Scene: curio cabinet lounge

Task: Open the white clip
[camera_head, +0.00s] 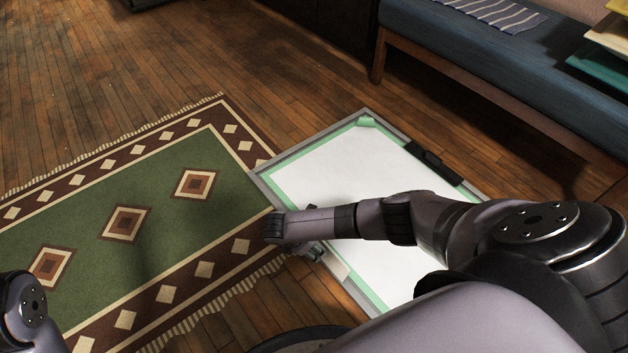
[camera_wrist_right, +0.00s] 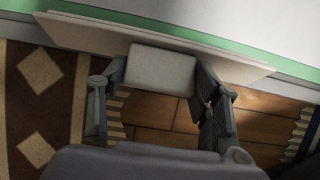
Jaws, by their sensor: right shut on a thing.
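The white clip (camera_head: 334,264) sits on the near-left edge of a white board (camera_head: 335,170) with green tape along its border. In the right wrist view the clip shows as a long pale plate (camera_wrist_right: 110,35) along the board's edge, with a pale block-like tab (camera_wrist_right: 160,70) sticking out towards me. My right gripper (camera_head: 316,254) is at this edge, shut on the tab, with one finger at each side in the wrist view (camera_wrist_right: 160,95). The wrist hides part of the clip in the head view. My left gripper is out of view; only a left arm link shows at lower left.
A black clip (camera_head: 434,162) sits on the board's opposite edge. A green patterned rug (camera_head: 170,240) lies to the left, partly close to the board. A blue bench (camera_head: 480,60) stands at upper right. Bare wooden floor lies at upper left.

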